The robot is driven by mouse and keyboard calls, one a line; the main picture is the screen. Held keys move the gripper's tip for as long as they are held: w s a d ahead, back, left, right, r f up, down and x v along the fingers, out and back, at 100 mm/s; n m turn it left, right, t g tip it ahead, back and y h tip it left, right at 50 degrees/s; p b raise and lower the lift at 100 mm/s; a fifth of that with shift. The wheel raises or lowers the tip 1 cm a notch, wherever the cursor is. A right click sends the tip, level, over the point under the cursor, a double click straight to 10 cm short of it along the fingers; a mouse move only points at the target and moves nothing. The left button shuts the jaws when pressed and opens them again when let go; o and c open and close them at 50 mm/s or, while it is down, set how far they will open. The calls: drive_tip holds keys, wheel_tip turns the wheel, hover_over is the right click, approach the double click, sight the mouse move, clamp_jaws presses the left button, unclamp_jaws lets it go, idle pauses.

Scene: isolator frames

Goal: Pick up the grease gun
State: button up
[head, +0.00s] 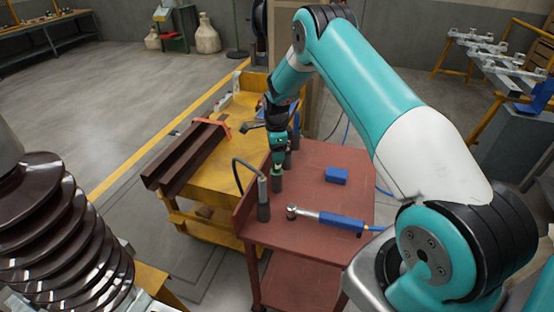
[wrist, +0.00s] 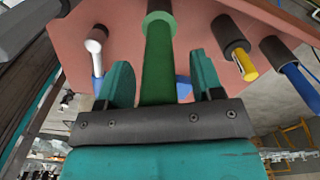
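The grease gun (head: 263,188), a grey cylinder with a curved black hose, stands upright in a dark holder at the left edge of the red cart. My gripper (head: 278,158) is just behind and to the right of it, over a green-handled tool (head: 277,171) in the neighbouring holder. In the wrist view my gripper (wrist: 162,85) is open, its fingers on both sides of the green handle (wrist: 158,60), with small gaps showing. A dark grey shape (wrist: 25,28) at the upper left may be the grease gun; I cannot be sure.
A blue-handled wrench (head: 335,219) and a blue box (head: 336,176) lie on the red cart top (head: 300,259). Tools with yellow (wrist: 247,66) and blue (wrist: 298,85) handles stand in other holders. A yellow cart (head: 215,204) carrying dark beams adjoins at left.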

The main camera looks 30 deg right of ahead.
drive_tip(key=c, duration=1)
drive_tip(key=shift+o, duration=0.2)
drive_tip(key=shift+r, duration=0.1)
